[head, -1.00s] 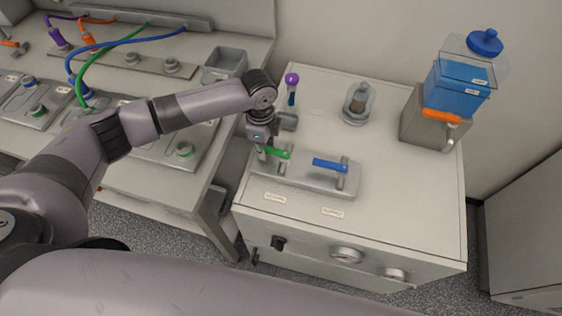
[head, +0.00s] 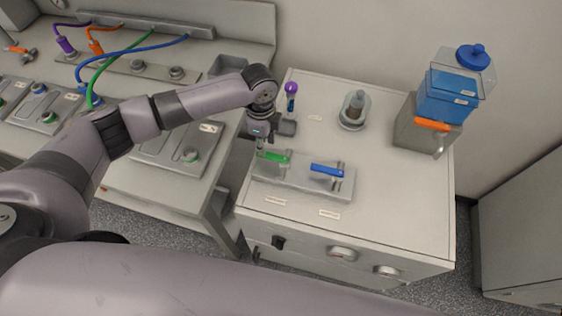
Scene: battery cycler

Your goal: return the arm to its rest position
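My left arm comes in from the left and reaches across to the grey cabinet. My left gripper (head: 260,146) points down over the cabinet's left side, just left of the green valve handle (head: 274,157). Its fingertips are small and partly hidden, so I cannot tell whether they are open or touch the handle. I see nothing held in it. The blue valve handle (head: 327,170) sits to the right on the same valve plate (head: 300,184). Both handles lie roughly crosswise in the picture. My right gripper is out of view.
A purple-topped tube (head: 291,92) stands just behind the gripper. A glass-covered fitting (head: 354,110) and a blue tank (head: 446,96) on a grey block stand farther right. The left bench (head: 212,160) carries cables and sockets. The cabinet's front right top is clear.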

